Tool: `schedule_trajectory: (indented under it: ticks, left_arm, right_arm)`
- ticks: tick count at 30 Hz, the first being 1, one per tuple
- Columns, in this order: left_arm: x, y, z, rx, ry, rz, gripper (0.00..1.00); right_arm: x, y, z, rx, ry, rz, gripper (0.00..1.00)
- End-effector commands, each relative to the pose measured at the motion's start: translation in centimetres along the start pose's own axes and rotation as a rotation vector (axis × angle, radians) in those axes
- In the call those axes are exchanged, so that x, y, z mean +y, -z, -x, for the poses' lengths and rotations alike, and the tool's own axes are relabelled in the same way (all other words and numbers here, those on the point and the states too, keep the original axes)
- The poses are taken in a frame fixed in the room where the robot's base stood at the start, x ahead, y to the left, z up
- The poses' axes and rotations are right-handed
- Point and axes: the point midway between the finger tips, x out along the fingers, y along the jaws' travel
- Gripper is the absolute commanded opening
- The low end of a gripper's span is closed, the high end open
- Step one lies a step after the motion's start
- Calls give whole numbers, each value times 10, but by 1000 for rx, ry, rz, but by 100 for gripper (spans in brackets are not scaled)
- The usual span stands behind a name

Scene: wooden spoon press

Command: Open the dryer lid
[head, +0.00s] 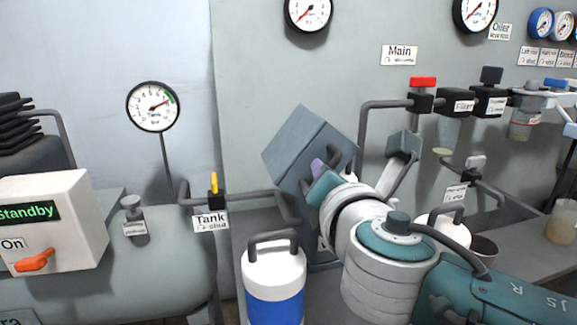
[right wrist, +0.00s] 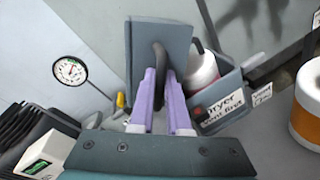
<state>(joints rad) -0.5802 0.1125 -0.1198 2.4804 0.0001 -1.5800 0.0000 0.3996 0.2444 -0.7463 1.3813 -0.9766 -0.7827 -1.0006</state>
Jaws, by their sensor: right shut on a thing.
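The dryer is a grey-blue box, partly hidden behind my right arm in the head view. Its lid (head: 306,143) is a grey-blue slab that stands raised and tilted. In the right wrist view the lid (right wrist: 178,37) faces me with its dark curved handle (right wrist: 158,60). The dryer body (right wrist: 240,88) carries a label reading "Dryer, vent first". It is open beside the lid, and a white rounded part (right wrist: 203,70) shows inside. My right gripper (right wrist: 161,75), with purple fingers, is shut on the lid handle; it also shows in the head view (head: 320,165). My left gripper is not in view.
A white and blue canister (head: 274,275) with a dark handle stands in front of the dryer. The tank valve (head: 213,195) and pipe are left of it. Pipes with the red main valve (head: 422,84) run behind my right arm. A Standby box (head: 50,220) is far left.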

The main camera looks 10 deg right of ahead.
Motion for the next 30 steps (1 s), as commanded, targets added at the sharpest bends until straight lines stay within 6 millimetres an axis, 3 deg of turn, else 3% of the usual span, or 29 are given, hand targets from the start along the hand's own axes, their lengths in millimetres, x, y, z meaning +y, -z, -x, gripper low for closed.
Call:
schedule_trajectory:
  ticks: [15,30]
  left_arm:
    - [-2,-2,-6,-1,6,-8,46]
    - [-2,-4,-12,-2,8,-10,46]
  right_arm:
    - [26,26,5,-97,-2,429,0]
    - [32,38,6,-135,-1,601,0]
